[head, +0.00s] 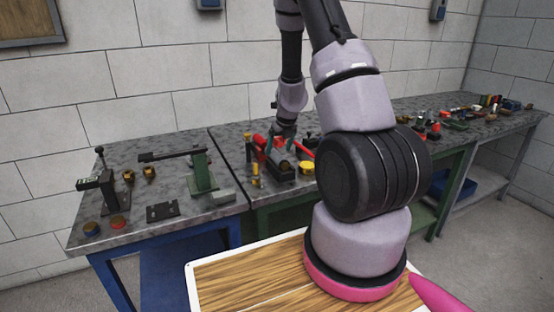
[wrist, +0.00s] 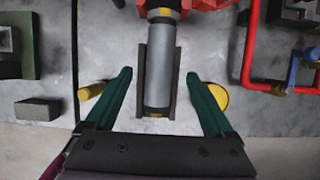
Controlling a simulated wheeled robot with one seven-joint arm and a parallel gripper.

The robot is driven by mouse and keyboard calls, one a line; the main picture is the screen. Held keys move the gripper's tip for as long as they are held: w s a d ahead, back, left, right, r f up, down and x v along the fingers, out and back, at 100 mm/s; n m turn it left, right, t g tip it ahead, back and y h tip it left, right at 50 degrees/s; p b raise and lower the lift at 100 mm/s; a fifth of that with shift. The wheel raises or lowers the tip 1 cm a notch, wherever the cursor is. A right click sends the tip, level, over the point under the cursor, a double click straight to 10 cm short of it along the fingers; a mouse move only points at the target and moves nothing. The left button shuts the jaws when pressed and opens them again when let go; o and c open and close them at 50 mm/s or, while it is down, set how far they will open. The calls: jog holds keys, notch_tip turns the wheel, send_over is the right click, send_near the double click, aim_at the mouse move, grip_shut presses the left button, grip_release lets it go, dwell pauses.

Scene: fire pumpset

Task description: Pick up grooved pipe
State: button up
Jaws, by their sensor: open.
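A grey metal cylinder (wrist: 160,66), apparently the grooved pipe, lies in a dark cradle (wrist: 141,82) in the wrist view. Its far end reaches a red part. My gripper (wrist: 158,77) is open and empty, with one green finger to the left of the pipe and one to the right. Both fingers look apart from the pipe and cradle. I cannot tell how far above the bench they are. In the head view my gripper (head: 286,137) is over the cluttered middle of the bench, and I cannot make out the pipe clearly there.
A red bent pipe (wrist: 248,50) and a blue part (wrist: 296,66) stand to the right in the wrist view. A yellow disc (wrist: 219,97) lies beside the right finger. In the head view, a green stand (head: 202,172) is left of my gripper on the grey bench (head: 235,150).

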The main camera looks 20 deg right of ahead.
aim_at(277, 153)
jog(key=x, duration=0.3)
jog(key=shift+w+f, duration=0.15)
jog(key=shift+w, duration=0.05)
grip_shut()
notch_tip(277, 153, up, 10)
dwell(1.0)
dwell(0.3)
